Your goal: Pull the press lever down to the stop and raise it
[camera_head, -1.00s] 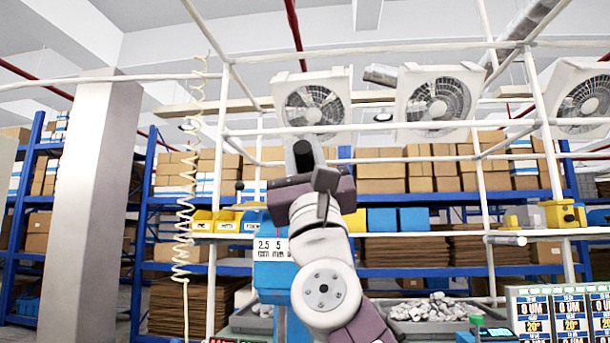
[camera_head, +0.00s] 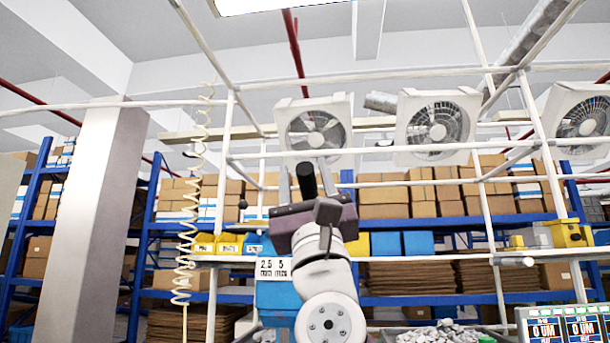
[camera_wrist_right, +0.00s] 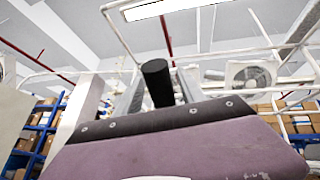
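The press lever's black grip (camera_head: 306,180) points up in the middle of the head view. My right gripper (camera_head: 306,176) is there with one finger on each side of the grip, and gaps show between grip and fingers. In the right wrist view the black grip (camera_wrist_right: 157,82) also stands between the two spread fingers, and its lower end is hidden behind the gripper body. The blue press body (camera_head: 278,293) with a white "2.5 5" label is partly hidden behind my right arm. My left gripper is not in view.
White frame bars (camera_head: 390,148) cross in front of the shelves, with several fans (camera_head: 437,124) above. A coiled yellow hose (camera_head: 188,230) hangs at left. Display panels (camera_head: 567,326) stand at lower right, beside a heap of grey parts (camera_head: 440,333).

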